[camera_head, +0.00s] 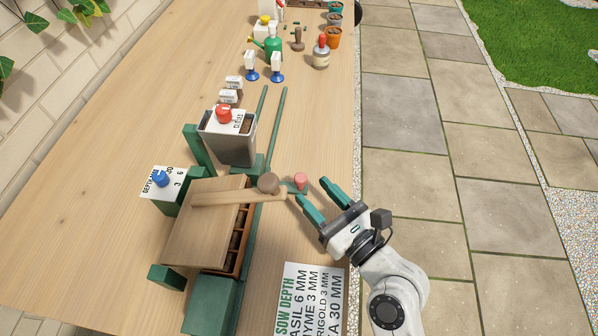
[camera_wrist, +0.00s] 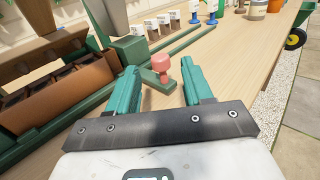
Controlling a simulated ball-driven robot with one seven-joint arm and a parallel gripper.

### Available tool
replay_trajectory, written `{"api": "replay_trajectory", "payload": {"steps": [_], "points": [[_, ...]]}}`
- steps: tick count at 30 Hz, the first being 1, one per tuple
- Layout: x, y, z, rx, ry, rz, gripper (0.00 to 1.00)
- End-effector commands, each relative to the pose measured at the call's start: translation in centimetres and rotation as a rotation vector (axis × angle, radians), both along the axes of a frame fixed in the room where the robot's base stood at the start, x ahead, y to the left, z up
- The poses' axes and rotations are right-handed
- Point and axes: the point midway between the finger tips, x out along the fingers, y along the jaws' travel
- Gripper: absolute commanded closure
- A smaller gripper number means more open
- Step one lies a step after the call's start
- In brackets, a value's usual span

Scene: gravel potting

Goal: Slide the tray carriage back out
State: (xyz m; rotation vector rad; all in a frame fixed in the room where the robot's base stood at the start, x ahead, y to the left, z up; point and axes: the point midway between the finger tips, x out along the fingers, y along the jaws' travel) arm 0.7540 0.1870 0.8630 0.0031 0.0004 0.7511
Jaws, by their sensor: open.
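In the wrist view the knob appears between the two fingertips, without clear contact.
Two green rails (camera_head: 282,115) run toward the back of the bench. A grey hopper (camera_head: 229,140) with a red knob stands beside them. A depth dial box (camera_head: 165,182) is at left, a sow depth card (camera_head: 310,300) in front. Bottles and pots stand far back.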

Motion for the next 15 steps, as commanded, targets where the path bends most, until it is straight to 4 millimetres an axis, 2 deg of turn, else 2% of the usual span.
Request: {"api": "replay_trajectory", "payload": {"steps": [3,7,15], "points": [[1.6,1.6,0.1,0.0,-0.001,0.003,0.49],[3.0,2.8,0.1,-0.001,-0.002,0.001,0.49],[4.1,3.9,0.0,-0.003,0.0,0.001,0.49]]}}
